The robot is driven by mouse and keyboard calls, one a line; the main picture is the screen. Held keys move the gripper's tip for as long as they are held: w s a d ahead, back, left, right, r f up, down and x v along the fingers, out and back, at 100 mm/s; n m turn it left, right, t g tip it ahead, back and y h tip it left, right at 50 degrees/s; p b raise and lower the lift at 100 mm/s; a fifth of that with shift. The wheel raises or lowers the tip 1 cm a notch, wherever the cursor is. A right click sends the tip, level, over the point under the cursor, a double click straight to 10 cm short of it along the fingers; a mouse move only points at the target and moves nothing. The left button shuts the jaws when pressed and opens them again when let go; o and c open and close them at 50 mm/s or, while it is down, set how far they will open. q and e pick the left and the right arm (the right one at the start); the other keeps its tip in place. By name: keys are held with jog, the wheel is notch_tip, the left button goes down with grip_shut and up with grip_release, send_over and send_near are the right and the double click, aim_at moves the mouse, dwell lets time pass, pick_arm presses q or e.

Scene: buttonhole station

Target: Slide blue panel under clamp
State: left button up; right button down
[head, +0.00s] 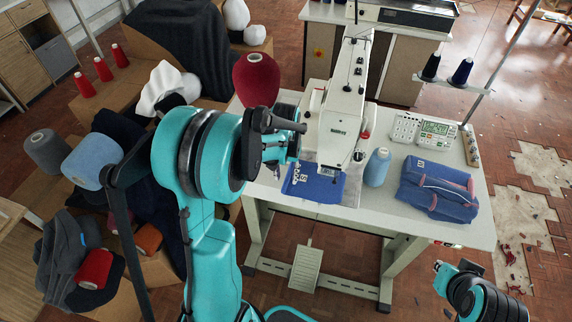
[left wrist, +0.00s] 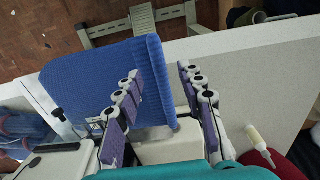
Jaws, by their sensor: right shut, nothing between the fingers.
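The blue panel (head: 318,184) lies flat at the front of the white sewing machine (head: 343,118), by its needle end. My left gripper (head: 290,150) is beside the machine head. In the left wrist view its two padded fingers (left wrist: 160,72) are apart, with the ribbed edge showing in the gap and no grip visible. The clamp is small and I cannot make it out clearly. My right gripper (head: 459,268) is shut and empty, low at the right, off the table.
A blue thread cone (head: 377,167) and a folded blue garment (head: 437,189) stand right of the machine. A control box (head: 424,130) is behind them. A dark red cone (head: 256,79) is close behind my left arm. The front table strip is clear.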

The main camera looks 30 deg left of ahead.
pick_arm(q)
notch_tip(320, 180, up, 11)
jog(key=shift+f, duration=0.15)
dwell(0.4)
jog(key=s+d+m+t+b, duration=0.2)
jog(key=s+d+t, duration=0.5)
jog(key=s+d, duration=0.4)
jog(key=s+b, duration=0.1)
jog(key=s, duration=0.2)
jog(key=shift+d+f+m, duration=0.15)
jog(key=shift+f+m, duration=0.15)
jog(key=shift+f, duration=0.1)
jog(key=shift+c, duration=0.6)
dwell(0.4)
jog(key=shift+d, duration=0.1)
